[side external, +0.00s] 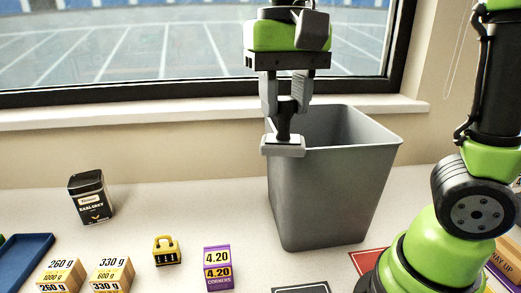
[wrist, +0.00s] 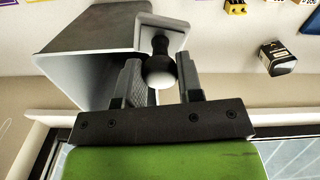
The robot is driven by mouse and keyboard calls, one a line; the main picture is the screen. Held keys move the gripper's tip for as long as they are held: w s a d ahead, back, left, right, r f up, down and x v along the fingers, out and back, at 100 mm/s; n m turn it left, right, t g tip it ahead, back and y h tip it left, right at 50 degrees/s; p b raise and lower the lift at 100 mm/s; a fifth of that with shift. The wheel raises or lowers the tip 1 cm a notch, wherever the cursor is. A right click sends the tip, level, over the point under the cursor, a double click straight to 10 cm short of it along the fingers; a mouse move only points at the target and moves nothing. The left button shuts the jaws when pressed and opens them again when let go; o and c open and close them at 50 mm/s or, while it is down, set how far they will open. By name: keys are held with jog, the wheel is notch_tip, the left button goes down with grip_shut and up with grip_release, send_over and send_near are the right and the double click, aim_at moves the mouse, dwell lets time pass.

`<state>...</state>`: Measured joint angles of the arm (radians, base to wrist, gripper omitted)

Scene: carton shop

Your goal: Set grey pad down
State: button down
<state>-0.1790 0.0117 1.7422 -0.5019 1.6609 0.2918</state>
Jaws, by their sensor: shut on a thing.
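The grey pad (side external: 283,146) is a light grey rectangular block with a dark upright handle. My gripper (side external: 285,105) points down and is shut on the handle, holding the pad level and well above the table. In the side view the pad overlaps the upper left edge of the grey bin. In the wrist view, the gripper (wrist: 160,78) has a finger on each side of the handle's round knob, and the pad (wrist: 162,29) lies beyond it. The pad's underside is hidden.
The tall, open grey bin (side external: 325,195) stands close beside the pad. A dark tea tin (side external: 91,196), yellow padlock-like block (side external: 167,251), price block (side external: 217,268), weight-marked boxes (side external: 112,275) and blue tray (side external: 24,262) sit left. Dark (side external: 302,289) and red (side external: 369,261) mats lie in front.

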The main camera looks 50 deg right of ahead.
jog(key=shift+w, duration=0.45)
jog(key=w+f+n, duration=0.2)
jog(key=w+f, duration=0.2)
jog(key=w, duration=0.3)
jog(key=w+f+n, duration=0.2)
jog(key=w+f, duration=0.3)
jog(key=w, duration=0.2)
jog(key=shift+w+d+f+n, duration=0.2)
jog(key=shift+w+f+n, duration=0.55)
jog(key=shift+f, duration=2.35)
jog(key=shift+w+d+f+n, duration=0.25)
jog(key=shift+w+f, duration=1.05)
jog(key=shift+f, duration=1.8)
jog(key=shift+w+d+f+n, duration=0.2)
jog(key=shift+w+f+n, duration=0.55)
jog(key=shift+f, duration=2.35)
jog(key=shift+w+f+m, duration=0.1)
jog(key=shift+w+m, duration=0.15)
jog(key=c, duration=0.8)
grip_release()
